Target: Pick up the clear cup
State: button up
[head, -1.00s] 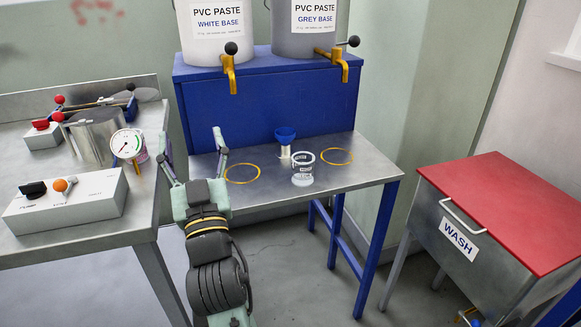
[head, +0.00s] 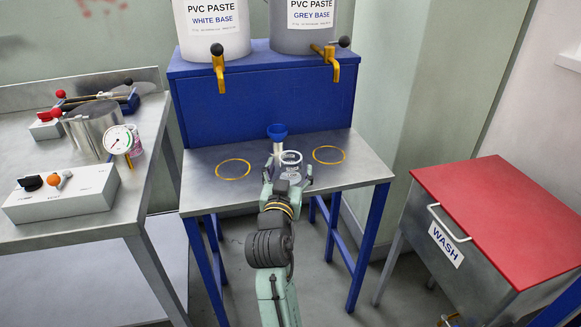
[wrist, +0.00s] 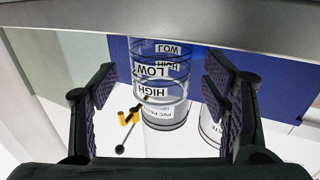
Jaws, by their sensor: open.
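The clear cup (head: 291,158) stands upright on the metal bench, between the two yellow rings. In the wrist view the clear cup (wrist: 161,72) appears upside down with LOW and HIGH markings, and a paste bucket shows through or behind it. My gripper (head: 288,176) is open at the cup in the head view, its fingers to the left and right of the cup's lower part. In the wrist view my gripper (wrist: 160,100) has the cup between its fingers, with gaps on both sides. I cannot tell how deep the cup sits between them.
Yellow rings (head: 233,169) and (head: 329,155) mark the bench (head: 345,178). Yellow taps (head: 218,72) hang from the paste buckets above. A left worktable (head: 90,223) and a red-lidded wash box (head: 500,215) flank the bench.

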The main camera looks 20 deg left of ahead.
jog(key=shift+w+a, duration=0.15)
jog(key=shift+w, duration=0.55)
jog(key=shift+w+a, duration=0.1)
jog(key=shift+w, duration=0.55)
jog(key=shift+c, duration=0.5)
jog(key=c, duration=1)
jog(key=shift+r, duration=0.1)
jog(key=shift+c, duration=0.2)
